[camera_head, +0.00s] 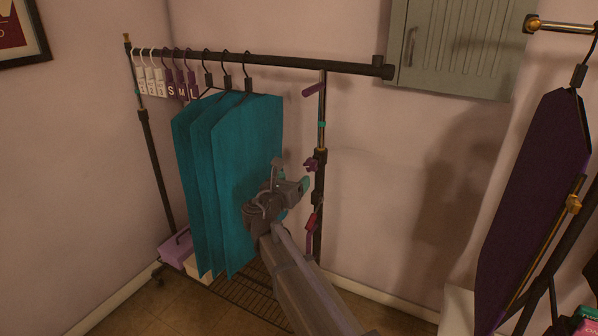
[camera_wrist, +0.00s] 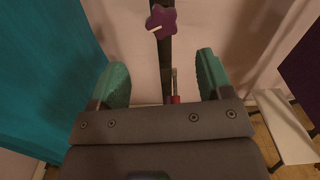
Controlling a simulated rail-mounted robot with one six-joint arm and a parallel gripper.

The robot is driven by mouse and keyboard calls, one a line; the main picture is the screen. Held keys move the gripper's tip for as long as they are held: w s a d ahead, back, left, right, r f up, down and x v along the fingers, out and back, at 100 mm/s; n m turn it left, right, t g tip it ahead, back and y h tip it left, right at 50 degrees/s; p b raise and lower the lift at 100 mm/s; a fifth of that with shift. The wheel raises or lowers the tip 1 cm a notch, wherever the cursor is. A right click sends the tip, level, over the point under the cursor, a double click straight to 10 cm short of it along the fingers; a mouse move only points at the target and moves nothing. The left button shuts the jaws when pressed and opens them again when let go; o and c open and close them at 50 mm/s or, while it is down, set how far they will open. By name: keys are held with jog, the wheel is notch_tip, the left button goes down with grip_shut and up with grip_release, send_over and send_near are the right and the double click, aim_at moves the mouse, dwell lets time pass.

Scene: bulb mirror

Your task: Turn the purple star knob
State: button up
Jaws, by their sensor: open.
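The purple star knob (camera_wrist: 161,19) sits on the dark upright post of the clothes rack, at the top middle of the wrist view. In the head view the knob (camera_head: 311,164) shows small on the rack's right post, just right of the teal garments. My gripper (camera_wrist: 162,82) is open and empty, with its two teal-padded fingers apart to either side of the post as seen from the wrist. The knob appears beyond the fingertips, centred between them, and nothing touches it. In the head view my gripper (camera_head: 296,180) is beside the post, slightly below and left of the knob.
Teal garments (camera_head: 235,150) hang close on the left of my gripper. The rack's top rail (camera_head: 290,63) runs above. A purple handle (camera_head: 312,90) sticks out higher on the post, and a red item (camera_head: 311,222) is lower. Open wall lies to the right.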

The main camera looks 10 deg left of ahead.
aim_at(309, 166)
jog(key=x, duration=1.1)
jog(key=shift+d, duration=0.1)
jog(key=shift+s, duration=0.1)
jog(key=c, duration=0.9)
